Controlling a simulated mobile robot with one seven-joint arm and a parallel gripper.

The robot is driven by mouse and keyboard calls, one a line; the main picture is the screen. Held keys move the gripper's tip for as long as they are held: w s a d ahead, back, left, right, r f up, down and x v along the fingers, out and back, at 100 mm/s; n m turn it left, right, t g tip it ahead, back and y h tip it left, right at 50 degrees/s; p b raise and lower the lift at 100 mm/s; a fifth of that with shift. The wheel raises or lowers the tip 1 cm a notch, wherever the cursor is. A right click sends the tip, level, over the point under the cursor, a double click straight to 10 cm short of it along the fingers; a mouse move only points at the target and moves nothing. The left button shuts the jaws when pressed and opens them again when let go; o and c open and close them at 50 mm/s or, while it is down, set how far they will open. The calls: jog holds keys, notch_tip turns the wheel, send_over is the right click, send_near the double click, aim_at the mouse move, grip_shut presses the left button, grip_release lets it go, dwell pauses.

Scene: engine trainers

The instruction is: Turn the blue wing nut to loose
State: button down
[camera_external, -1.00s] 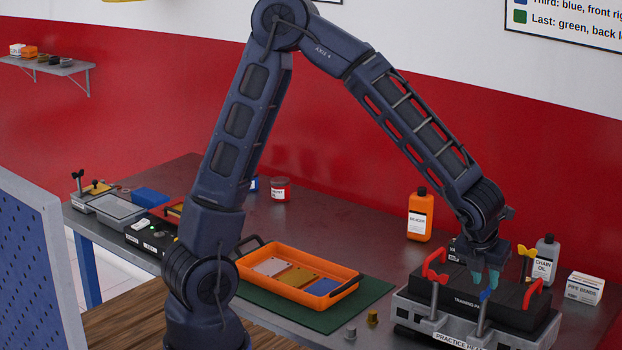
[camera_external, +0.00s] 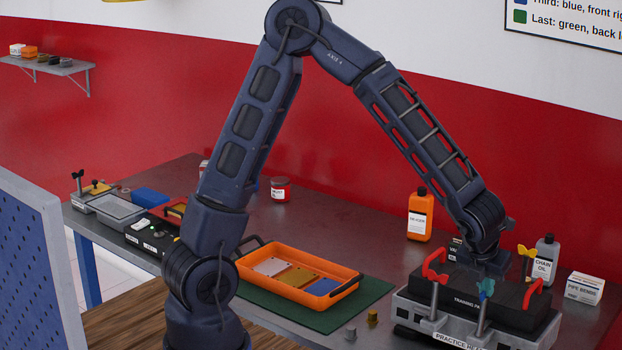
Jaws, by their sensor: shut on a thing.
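The blue wing nut (camera_external: 485,295) sits on the front right post (camera_external: 482,318) of the practice head (camera_external: 402,308). A black block (camera_external: 505,311) lies on the head behind the post.
A red wing nut (camera_external: 434,265) is on the front left post, close to my gripper. A yellow wing nut (camera_external: 526,251) stands at the back right. A red handle (camera_external: 535,295) rises right of my gripper. Bottles stand behind the head. An orange tray (camera_external: 330,262) lies left.

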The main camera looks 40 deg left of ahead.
jog(key=shift+n, duration=0.3)
jog(key=n+y, duration=0.1)
jog(key=n, duration=0.1)
jog(key=n+y, duration=0.1)
jog(key=n, duration=0.1)
jog(key=shift+d+n, duration=0.2)
jog(key=shift+n, duration=0.1)
jog(key=n+g+y, duration=0.1)
jog(key=n, duration=0.2)
jog(key=shift+w+n, duration=0.1)
jog(key=shift+n, duration=0.2)
jog(key=n, duration=0.2)
jog(key=n+g+y, duration=0.1)
jog(key=n, duration=0.1)
jog(key=shift+w+d+n+g, duration=0.1)
jog(key=shift+n+g, duration=0.2)
jog(key=shift+w+n+g+y, duration=0.1)
jog(key=shift+n+g+y, duration=0.4)
jog(key=shift+n, duration=1.3)
jog(key=shift+g, duration=0.3)
